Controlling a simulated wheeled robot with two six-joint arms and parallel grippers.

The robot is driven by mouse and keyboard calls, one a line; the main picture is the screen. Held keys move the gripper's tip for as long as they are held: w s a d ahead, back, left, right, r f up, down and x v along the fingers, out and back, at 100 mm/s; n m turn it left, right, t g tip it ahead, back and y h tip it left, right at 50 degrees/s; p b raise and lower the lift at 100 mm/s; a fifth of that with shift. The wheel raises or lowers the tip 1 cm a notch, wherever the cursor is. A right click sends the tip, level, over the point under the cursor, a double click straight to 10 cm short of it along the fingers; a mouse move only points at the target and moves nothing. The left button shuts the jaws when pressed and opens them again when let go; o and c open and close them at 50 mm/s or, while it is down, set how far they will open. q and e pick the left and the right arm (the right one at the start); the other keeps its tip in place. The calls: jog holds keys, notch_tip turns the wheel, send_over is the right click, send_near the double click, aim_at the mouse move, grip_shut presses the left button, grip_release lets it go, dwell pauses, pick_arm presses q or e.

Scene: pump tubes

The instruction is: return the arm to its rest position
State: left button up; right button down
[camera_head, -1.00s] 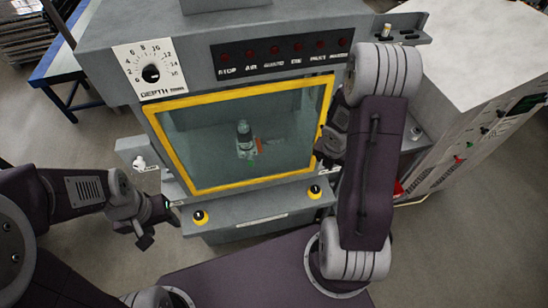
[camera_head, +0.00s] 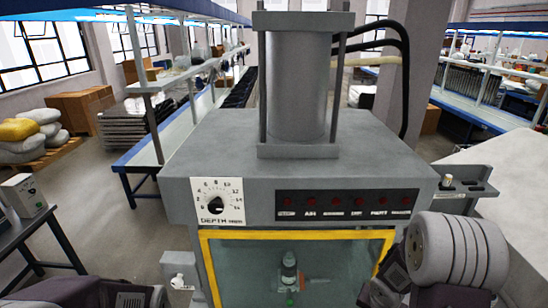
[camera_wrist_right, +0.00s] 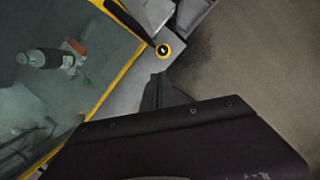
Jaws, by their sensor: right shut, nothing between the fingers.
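My right arm (camera_head: 455,255) is bent at the lower right in the head view, beside the right edge of the machine's window.
The grey machine (camera_head: 300,150) stands close in front, with a cylinder on top. A white-topped cabinet (camera_head: 500,165) is at the right. A small table (camera_head: 35,235) stands at the left.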

jog(key=a+f+m+t+b, duration=0.1)
jog(key=a+f+m+b, duration=0.4)
jog(key=a+f+b, duration=0.55)
pick_arm(q)
notch_tip(320, 180, down, 19)
jog(key=b, duration=0.4)
jog(key=shift+s+b, duration=0.2)
jog(key=shift+b, duration=0.15)
pick_arm(e)
jog(key=s+a+f+m+g+y, duration=0.1)
jog(key=s+m, duration=0.3)
jog(key=m, duration=0.7)
jog(key=s+a+f+m+g+y, duration=0.1)
jog(key=s+a+m, duration=0.1)
jog(key=m, duration=1)
jog(key=shift+s+a+f, duration=0.2)
jog(key=shift+s+a, duration=0.15)
jog(key=shift+s, duration=0.5)
